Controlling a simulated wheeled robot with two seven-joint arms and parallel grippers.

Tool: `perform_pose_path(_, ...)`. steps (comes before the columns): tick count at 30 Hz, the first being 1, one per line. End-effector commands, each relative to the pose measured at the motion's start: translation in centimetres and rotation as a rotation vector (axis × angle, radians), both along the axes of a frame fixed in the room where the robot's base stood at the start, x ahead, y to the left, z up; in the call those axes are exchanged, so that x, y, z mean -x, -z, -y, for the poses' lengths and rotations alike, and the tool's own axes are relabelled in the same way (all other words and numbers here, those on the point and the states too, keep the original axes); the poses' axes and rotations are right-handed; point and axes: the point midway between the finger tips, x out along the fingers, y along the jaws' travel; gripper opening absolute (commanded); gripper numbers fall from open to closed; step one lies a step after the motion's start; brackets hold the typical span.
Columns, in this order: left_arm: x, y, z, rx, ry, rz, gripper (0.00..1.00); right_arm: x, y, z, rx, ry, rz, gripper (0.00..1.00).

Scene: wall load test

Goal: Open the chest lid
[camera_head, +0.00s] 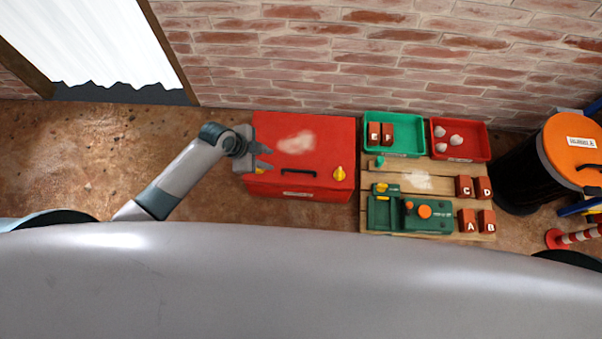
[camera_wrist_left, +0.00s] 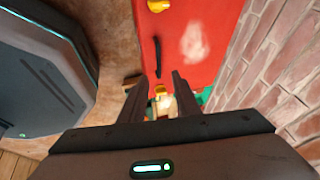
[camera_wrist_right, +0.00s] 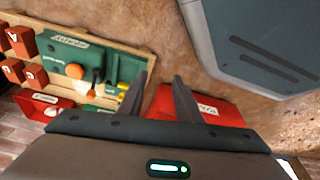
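The red chest (camera_head: 318,135) stands against the brick wall, its lid looking shut, with a pale smudge on top. A black handle (camera_head: 298,172) and a yellow latch (camera_head: 339,174) are on its front side. A second yellow latch (camera_head: 260,170) is at the left, by my left gripper (camera_head: 265,157). That gripper is open at the chest's left end.
Right of the chest is a wooden pallet (camera_head: 425,180) with a green tray (camera_head: 394,150), a red tray (camera_head: 470,153), a green tool case (camera_head: 410,222) and several lettered red blocks. A black barrel with an orange lid (camera_head: 571,140) stands further right. Floor left of the chest is clear.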

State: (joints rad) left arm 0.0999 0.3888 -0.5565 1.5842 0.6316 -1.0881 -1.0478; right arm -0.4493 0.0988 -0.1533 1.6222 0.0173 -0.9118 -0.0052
Motion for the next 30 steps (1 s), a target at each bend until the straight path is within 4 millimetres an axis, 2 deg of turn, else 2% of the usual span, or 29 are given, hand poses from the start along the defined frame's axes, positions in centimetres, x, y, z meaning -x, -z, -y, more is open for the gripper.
perform_pose_path(5,-0.2,-1.2,0.2,-0.016,0.115,0.005,0.29,0.2,-0.3,0.2,0.004,0.001,-0.017,0.31)
perform_pose_path(17,-0.2,-1.1,0.3,-0.015,0.117,0.006,0.29,0.2,-0.4,0.2,0.004,0.001,-0.018,0.31)
perform_pose_path(23,-0.4,0.0,0.8,-0.014,0.114,0.004,0.29,0.1,-0.6,0.1,0.004,0.001,-0.016,0.31)
perform_pose_path(30,-1.0,3.0,2.0,-0.013,0.113,0.004,0.29,-0.2,-1.3,0.0,0.004,0.000,-0.016,0.31)
